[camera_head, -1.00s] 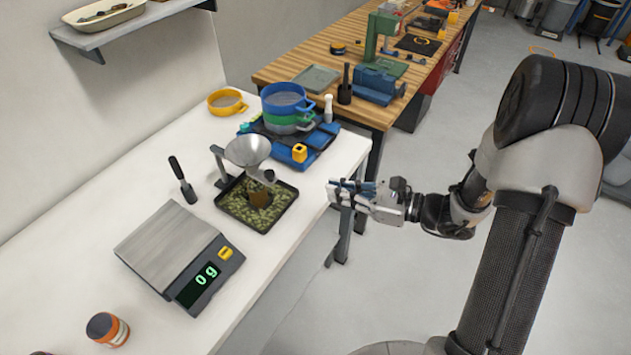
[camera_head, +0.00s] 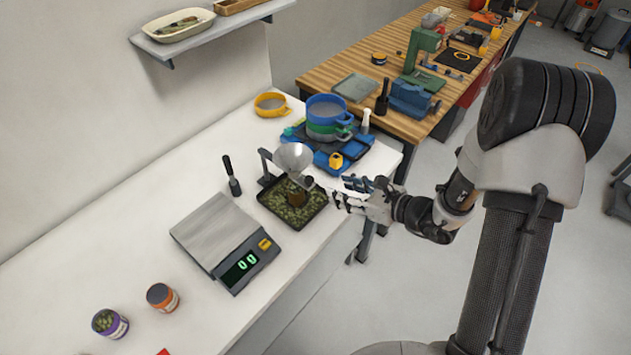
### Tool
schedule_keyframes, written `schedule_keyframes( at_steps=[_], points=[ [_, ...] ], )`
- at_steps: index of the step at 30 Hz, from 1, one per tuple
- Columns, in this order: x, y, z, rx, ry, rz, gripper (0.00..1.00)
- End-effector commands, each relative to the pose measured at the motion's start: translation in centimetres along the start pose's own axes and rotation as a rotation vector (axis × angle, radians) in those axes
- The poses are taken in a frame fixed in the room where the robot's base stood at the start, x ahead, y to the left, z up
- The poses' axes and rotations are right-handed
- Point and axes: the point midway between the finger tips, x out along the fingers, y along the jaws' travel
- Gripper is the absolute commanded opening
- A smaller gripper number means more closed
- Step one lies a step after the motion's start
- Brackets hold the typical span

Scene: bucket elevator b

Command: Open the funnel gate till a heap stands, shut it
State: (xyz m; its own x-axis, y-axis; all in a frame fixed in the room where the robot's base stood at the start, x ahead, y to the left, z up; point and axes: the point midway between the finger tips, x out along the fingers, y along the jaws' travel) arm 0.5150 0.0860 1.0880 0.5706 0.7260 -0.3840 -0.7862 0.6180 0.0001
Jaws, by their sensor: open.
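The metal funnel (camera_head: 293,157) hangs on a grey stand (camera_head: 266,166) above a dark tray (camera_head: 312,217). Its gate (camera_head: 305,182) is a small grey part at the lower right of the funnel; I cannot tell its exact position. A small brown mound (camera_head: 296,198) stands in the tray below the funnel, with green pieces (camera_head: 284,209) around it. My gripper (camera_head: 341,191) is open and empty, just right of the funnel's lower end, with its fingers pointing left. I cannot tell whether a finger touches the gate.
A scale (camera_head: 228,240) stands left of the tray, and a dark brush (camera_head: 231,176) lies behind it. Stacked blue and green sieves (camera_head: 328,117) stand on a blue base behind the funnel. Jars (camera_head: 162,297) stand at the front. The table's right edge is under my gripper.

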Motion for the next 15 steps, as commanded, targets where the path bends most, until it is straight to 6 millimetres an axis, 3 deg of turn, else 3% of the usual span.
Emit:
schedule_keyframes(
  at_steps=[9, 15],
  points=[
    [6.9, 0.1, 0.0, -0.002, 0.000, 0.003, 0.41],
    [9.6, 0.0, 0.0, -0.001, -0.001, 0.001, 0.41]
  ],
)
